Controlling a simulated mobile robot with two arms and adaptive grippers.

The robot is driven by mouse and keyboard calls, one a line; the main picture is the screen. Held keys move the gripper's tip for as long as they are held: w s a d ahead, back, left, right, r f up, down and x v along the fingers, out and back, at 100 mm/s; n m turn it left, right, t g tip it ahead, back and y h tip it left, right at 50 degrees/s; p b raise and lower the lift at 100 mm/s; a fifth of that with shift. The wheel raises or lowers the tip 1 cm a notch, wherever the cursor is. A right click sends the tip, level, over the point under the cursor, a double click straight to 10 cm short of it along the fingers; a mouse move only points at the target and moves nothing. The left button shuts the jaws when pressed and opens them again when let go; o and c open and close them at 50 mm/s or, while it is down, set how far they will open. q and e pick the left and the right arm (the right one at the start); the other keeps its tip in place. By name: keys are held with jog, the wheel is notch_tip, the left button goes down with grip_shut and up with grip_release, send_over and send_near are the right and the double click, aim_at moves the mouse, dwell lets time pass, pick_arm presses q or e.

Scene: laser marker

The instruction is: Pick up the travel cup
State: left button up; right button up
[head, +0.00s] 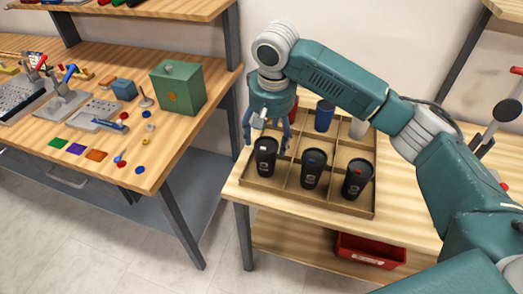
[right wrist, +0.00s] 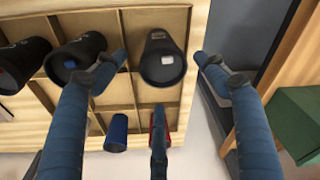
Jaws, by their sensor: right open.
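Three black travel cups stand in the front row of a divided wooden tray (head: 320,202). The left cup (head: 264,160) has a white mark on its lid, the middle cup (head: 313,170) a blue one and the right cup (head: 357,180) a red one. My right gripper (head: 267,133) is open, pointing down at the left cup. In the right wrist view, the white-marked cup (right wrist: 161,68) shows between the spread fingers of the gripper (right wrist: 160,60), with gaps at its left and right. Whether any finger touches it is unclear. My left gripper is not in view.
Behind the black cups, a blue cup (head: 324,115), a white cup (head: 358,128) and a partly hidden red object (head: 293,112) occupy the tray. A red bin (head: 370,250) sits on the shelf below. Another bench at left holds a green box (head: 178,88) and small parts.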

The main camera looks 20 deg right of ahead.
aim_at(268, 148)
jog(key=f, duration=0.4)
jog(key=shift+w+f, duration=0.25)
jog(key=shift+f, duration=0.15)
jog(key=f, duration=0.2)
jog(key=w+f+p, duration=0.1)
jog(key=f, duration=0.2)
jog(key=shift+w+a+f, duration=0.1)
jog(key=shift+f, duration=0.15)
jog(key=shift+r, duration=0.1)
jog(key=c, duration=0.8)
